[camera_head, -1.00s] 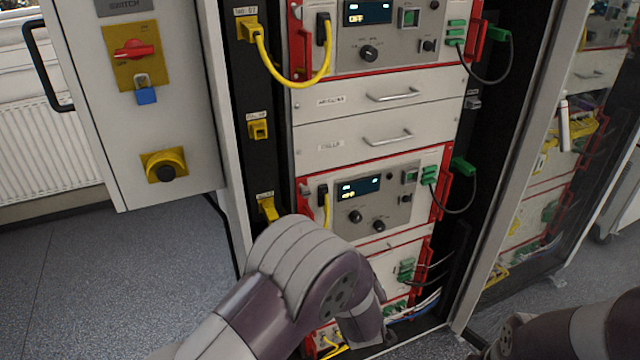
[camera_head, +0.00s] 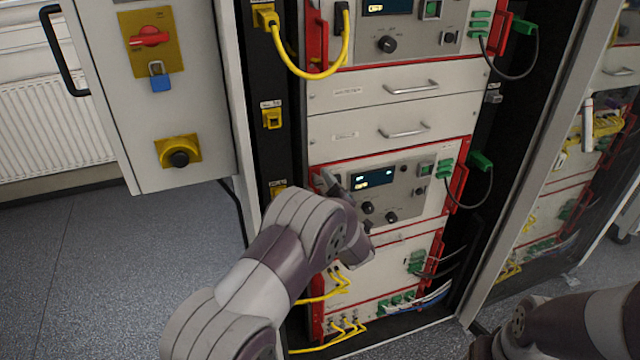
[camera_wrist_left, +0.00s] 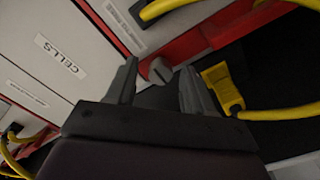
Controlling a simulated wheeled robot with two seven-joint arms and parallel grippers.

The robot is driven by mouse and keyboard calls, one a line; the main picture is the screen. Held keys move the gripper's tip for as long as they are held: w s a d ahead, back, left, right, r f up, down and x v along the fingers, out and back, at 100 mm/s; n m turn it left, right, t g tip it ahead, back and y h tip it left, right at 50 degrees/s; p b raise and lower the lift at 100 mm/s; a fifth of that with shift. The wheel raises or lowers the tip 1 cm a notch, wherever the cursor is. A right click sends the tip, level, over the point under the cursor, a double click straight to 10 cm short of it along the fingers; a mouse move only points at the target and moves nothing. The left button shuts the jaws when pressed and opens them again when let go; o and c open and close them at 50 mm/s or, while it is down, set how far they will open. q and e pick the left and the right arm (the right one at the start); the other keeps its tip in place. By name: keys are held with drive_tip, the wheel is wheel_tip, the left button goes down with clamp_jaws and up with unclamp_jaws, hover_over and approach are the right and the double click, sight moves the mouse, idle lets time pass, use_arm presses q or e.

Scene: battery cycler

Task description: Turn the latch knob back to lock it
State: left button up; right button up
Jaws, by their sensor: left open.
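The latch knob (camera_wrist_left: 159,70) shows in the left wrist view as a small grey round knob with a dark slot, beside a red strip. My left gripper (camera_wrist_left: 160,84) is open, with one finger on each side of the knob in the picture; I cannot tell whether either touches it. In the head view my left gripper (camera_head: 331,181) is at the left edge of the lower instrument (camera_head: 408,197). The arm hides much of the unit below it, and I cannot make out the knob there. My right gripper is out of view.
A yellow connector (camera_wrist_left: 222,88) with a yellow cable (camera_wrist_left: 282,112) sits close to the right finger. A drawer front labelled CELLS (camera_wrist_left: 45,75) lies left of the gripper. The open cabinet door (camera_head: 195,100) stands at the left. Yellow cables (camera_head: 325,290) hang below the arm.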

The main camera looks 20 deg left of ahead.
use_arm(q)
drive_tip(key=shift+w+f, duration=0.1)
drive_tip(key=shift+w, duration=0.1)
clamp_jaws()
drive_tip(key=shift+s+m, duration=0.1)
drive_tip(key=shift+m, duration=0.3)
drive_tip(key=m, duration=0.3)
drive_tip(key=m+p, duration=0.1)
drive_tip(key=m, duration=0.3)
drive_tip(key=shift+m+p, duration=0.3)
drive_tip(key=m+p, duration=0.1)
drive_tip(key=m, duration=0.4)
drive_tip(key=shift+p, duration=0.3)
drive_tip(key=shift+m+p, duration=0.6)
drive_tip(key=shift+m, duration=1.6)
drive_tip(key=shift+f, duration=0.1)
